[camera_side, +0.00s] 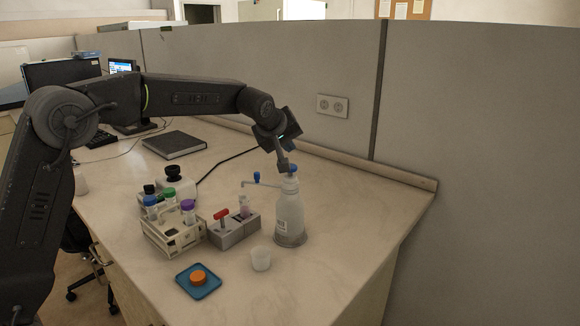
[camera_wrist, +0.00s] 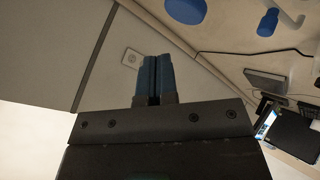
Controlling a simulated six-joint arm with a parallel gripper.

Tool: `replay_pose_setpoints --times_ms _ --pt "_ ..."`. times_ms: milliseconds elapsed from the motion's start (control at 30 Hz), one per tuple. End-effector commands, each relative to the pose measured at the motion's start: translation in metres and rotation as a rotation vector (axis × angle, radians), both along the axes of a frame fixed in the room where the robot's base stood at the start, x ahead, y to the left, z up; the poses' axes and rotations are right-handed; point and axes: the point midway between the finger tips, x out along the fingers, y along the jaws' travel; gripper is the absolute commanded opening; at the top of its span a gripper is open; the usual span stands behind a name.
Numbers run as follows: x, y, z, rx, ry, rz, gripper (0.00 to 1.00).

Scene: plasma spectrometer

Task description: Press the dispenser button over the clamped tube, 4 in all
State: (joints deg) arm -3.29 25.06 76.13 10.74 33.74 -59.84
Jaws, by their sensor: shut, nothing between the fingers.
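The dispenser (camera_side: 290,212) is a white bottle standing upright at the right of the work area, with a blue button (camera_side: 292,169) on top. The button also shows at the top edge of the wrist view (camera_wrist: 185,9). Its thin spout (camera_side: 246,183) reaches left, with a small blue cap (camera_side: 256,177). A tube (camera_side: 244,206) with pinkish contents stands upright in the grey clamp block (camera_side: 237,230), near the spout's end. My gripper (camera_side: 284,167) is shut and empty, fingers down, right by the button. I cannot tell whether they touch.
A white rack (camera_side: 173,246) with several capped tubes stands left of the clamp, which has a red handle (camera_side: 221,214). A black-capped bottle (camera_side: 173,173) is behind. A white cup (camera_side: 261,259) and a blue tray (camera_side: 207,290) with an orange cap (camera_side: 198,277) are in front.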

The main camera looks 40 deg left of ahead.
Motion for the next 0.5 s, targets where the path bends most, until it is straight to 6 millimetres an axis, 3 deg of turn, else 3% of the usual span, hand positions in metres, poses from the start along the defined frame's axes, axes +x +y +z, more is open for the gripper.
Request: replay_pose_setpoints --times_ms 300,500 --pt "0.0 0.0 0.028 0.002 -0.002 0.0 0.0" --pt "0.0 0.0 0.031 0.001 0.0 -0.001 0.0"
